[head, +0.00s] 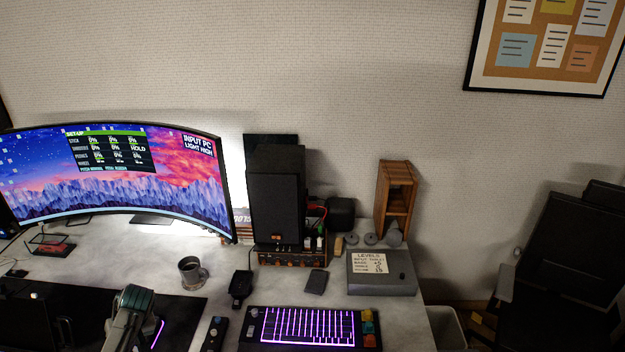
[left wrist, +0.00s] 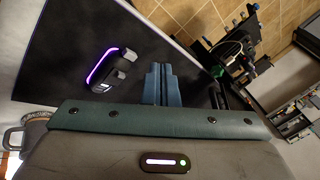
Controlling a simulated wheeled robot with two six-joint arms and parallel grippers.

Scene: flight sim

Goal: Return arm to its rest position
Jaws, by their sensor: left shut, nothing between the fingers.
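My left gripper (left wrist: 158,70) shows in the left wrist view with its blue-grey fingers together and nothing between them. It is over a dark desk mat (left wrist: 60,45), beside a device with a purple light strip (left wrist: 102,68). In the head view, part of my left arm (head: 130,315) rises from the bottom edge at the lower left, over the dark mat (head: 185,315). Its fingertips are not clear there. My right arm is not in view.
The desk holds a curved monitor (head: 110,175), a mug (head: 191,272), a lit keyboard (head: 300,327), a black speaker (head: 277,195) and a grey box labelled LEVELS (head: 385,285). A dark chair (head: 570,265) stands at the right. Some grey desktop is clear around the mug.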

